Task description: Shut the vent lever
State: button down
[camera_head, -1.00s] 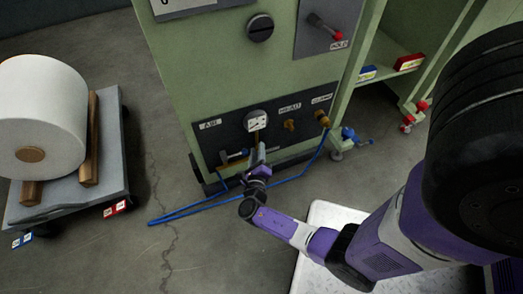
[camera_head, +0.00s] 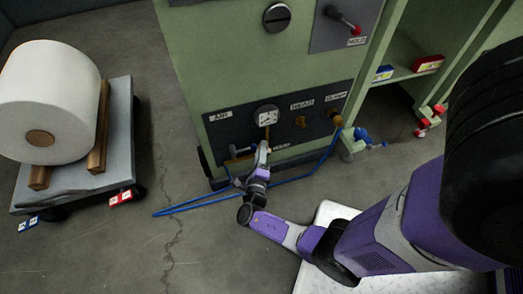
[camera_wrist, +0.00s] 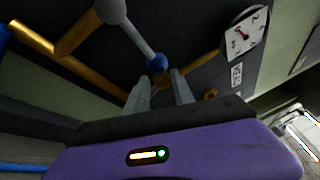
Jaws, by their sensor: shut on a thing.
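The vent lever (camera_wrist: 140,42) shows in the wrist view as a grey rod from a round grey hub down to a blue knob. My gripper (camera_wrist: 161,85) is shut on it, with one finger on each side at the blue knob. In the head view my gripper (camera_head: 263,150) is at the low dark panel (camera_head: 225,131) of the green machine, below the white gauge (camera_head: 267,117). The lever there is small and partly hidden by my gripper, so its exact angle is unclear.
Brass pipes (camera_wrist: 85,35) run close to the lever. A blue hose (camera_head: 290,179) loops over the floor in front of the machine. A cart (camera_head: 75,185) with a white roll (camera_head: 55,90) stands at left.

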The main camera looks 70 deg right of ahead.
jog(key=shift+s+d+f, duration=0.15)
jog(key=shift+s+d, duration=0.05)
jog(key=shift+s, duration=0.3)
jog(key=c, duration=1.1)
grip_release()
jog(key=shift+w+a, duration=0.1)
jog(key=shift+w, duration=0.1)
jog(key=shift+w+a, duration=0.1)
jog(key=p+v, duration=0.2)
jog(key=v, duration=0.5)
jog(key=shift+a, duration=0.25)
